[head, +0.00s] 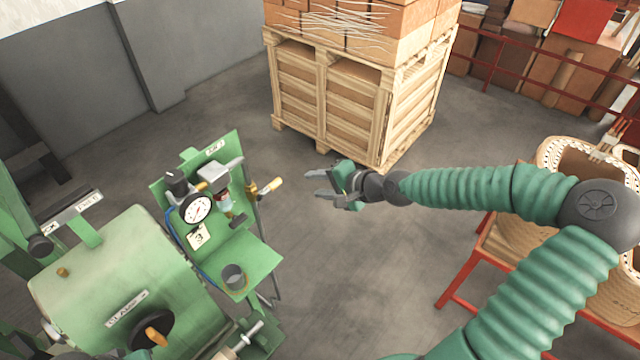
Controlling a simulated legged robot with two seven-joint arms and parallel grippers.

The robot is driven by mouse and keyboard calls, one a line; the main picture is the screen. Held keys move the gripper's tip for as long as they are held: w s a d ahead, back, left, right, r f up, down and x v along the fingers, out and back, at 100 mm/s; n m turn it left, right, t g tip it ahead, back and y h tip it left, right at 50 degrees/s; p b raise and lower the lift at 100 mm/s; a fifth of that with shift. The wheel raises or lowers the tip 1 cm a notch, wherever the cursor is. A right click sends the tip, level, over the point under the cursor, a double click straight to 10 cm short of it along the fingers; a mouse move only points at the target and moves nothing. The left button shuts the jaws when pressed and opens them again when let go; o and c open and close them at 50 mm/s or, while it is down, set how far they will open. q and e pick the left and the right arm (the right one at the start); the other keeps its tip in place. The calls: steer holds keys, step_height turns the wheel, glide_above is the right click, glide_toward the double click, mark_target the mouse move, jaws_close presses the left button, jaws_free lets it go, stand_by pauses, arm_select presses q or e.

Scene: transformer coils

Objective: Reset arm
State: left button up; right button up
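My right arm comes in from the right in the head view, in a green ribbed sleeve, and bends back toward the left. My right gripper (322,185) points left, with its two grey fingers apart and nothing between them. It hangs in the air over the grey floor, between the green machine and the wooden crate. My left gripper is not clearly seen in this view.
A wooden crate (345,105) with boxes is behind. Coils (590,160) sit on a red-legged stand (462,297) at right. Open floor (345,270) lies between.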

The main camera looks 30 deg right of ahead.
steer(key=shift+s+r, duration=0.1)
stand_by(0.3)
steer(key=s+a+f+n+g+h+b, duration=0.1)
steer(key=s+a+f+n+g+b, duration=0.15)
steer(key=s+a+f, duration=0.4)
steer(key=s+a+f+n+g+b, duration=0.2)
steer(key=s+f+n+g, duration=0.15)
steer(key=f, duration=0.55)
steer(key=s+a+n+g+h+b, duration=0.2)
steer(key=s+a+n+b, duration=0.1)
steer(key=s+n, duration=0.5)
steer(key=shift+s+h+b, duration=0.3)
steer(key=shift+s+b, duration=0.1)
steer(key=shift+b, duration=0.15)
